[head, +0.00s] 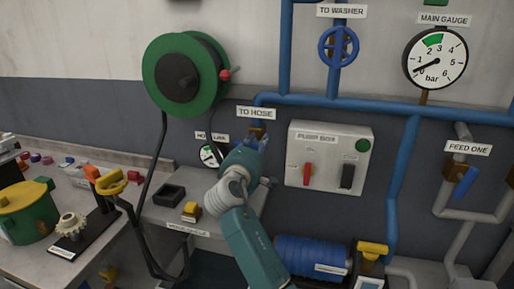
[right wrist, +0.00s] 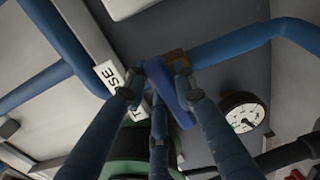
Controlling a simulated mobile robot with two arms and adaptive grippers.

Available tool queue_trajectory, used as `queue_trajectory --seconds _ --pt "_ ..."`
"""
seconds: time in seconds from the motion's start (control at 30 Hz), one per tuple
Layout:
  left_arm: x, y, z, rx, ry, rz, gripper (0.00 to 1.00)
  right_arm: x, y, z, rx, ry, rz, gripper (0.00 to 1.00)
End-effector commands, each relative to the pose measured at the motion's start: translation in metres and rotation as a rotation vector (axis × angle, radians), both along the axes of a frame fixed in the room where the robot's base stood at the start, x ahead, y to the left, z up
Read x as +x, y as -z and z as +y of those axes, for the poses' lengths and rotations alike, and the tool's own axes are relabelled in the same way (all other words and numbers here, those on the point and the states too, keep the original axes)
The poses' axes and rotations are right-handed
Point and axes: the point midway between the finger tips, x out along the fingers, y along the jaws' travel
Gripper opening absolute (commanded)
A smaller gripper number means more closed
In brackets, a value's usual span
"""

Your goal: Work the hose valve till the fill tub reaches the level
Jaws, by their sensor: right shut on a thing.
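The hose valve sits under the "TO HOSE" label (head: 257,113) on the blue pipe. Its brass body (right wrist: 176,58) and blue lever (right wrist: 160,82) show in the right wrist view. My right gripper (head: 250,147) is at this valve. In the right wrist view its fingers (right wrist: 158,98) close around the blue lever from both sides. In the head view the gripper covers most of the lever. I cannot make out a fill tub or its level mark in either view. My left gripper is not in view.
A green hose reel (head: 150,75) hangs at upper left. A small gauge (head: 209,156) is beside the gripper. A pump box (head: 330,135) with a red and a black switch is to the right. A bench (head: 160,214) with small items lies at lower left.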

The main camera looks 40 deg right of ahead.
Motion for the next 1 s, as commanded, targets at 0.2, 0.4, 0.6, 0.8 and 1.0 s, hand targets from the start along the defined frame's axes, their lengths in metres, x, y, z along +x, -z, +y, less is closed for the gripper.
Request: queue_trajectory --seconds 0.2,0.4,0.6,0.8,1.0 --pt "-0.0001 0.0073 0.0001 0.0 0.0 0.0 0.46 -0.0002 0.0042 0.0002 0.047 -0.001 -0.048 0.0" --pt "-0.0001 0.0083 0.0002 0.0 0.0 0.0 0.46 -0.0004 0.0042 0.0 0.061 0.0 -0.065 0.0" --pt "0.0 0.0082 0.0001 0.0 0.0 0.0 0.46 -0.0004 0.0041 0.0 0.063 0.0 -0.066 0.0" --pt "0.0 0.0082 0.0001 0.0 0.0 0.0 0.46 -0.0004 0.0043 0.0001 0.062 0.0 -0.065 0.38" --pt "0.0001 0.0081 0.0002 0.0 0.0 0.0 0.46 -0.0004 0.0033 -0.0002 0.06 0.0 -0.066 0.46"
